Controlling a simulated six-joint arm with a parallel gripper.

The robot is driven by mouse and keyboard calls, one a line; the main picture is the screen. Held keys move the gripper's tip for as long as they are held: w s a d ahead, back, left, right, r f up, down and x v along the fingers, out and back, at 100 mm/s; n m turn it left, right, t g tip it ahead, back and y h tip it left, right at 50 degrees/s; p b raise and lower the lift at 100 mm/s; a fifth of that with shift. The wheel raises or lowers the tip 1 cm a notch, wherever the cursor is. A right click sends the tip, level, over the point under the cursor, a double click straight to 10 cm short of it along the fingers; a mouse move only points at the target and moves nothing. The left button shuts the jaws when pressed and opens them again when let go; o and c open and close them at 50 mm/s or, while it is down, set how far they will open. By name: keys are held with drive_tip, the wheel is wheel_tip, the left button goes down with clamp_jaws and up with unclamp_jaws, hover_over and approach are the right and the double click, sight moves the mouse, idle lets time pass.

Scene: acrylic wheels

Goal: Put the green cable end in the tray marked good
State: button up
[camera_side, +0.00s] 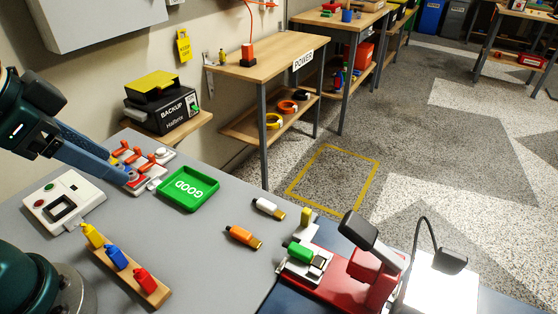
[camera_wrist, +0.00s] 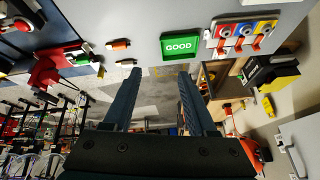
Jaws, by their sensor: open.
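The green cable end (camera_side: 297,251) lies in a white holder on the red stand at the lower right in the side view. It also shows small at the left in the wrist view (camera_wrist: 83,60). The green tray marked GOOD (camera_side: 201,195) is empty on the grey table. It is also at the top centre in the wrist view (camera_wrist: 176,55). My gripper (camera_side: 127,179) is at the left in the side view, well away from the green cable end. In the wrist view its two fingers (camera_wrist: 160,82) are apart with nothing held between them.
A white cable end (camera_side: 268,208) and an orange one (camera_side: 243,237) lie loose on the table. A wooden rack (camera_side: 128,274) holds yellow, blue and red pieces. The red stand (camera_side: 365,275) has a dark raised head beside the green cable end. A white button box (camera_side: 63,202) stands left.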

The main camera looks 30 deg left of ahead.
drive_tip(key=w+d+r+m+g, duration=0.1)
drive_tip(key=w+d+r+m, duration=0.35)
drive_tip(key=w+m, duration=0.2)
drive_tip(key=m+g, duration=0.5)
drive_tip(key=m, duration=0.4)
hover_over(293, 245)
wheel_tip(293, 245, down, 16)
drive_tip(key=shift+r, duration=0.2)
drive_tip(key=shift+f, duration=2.35)
clamp_jaws()
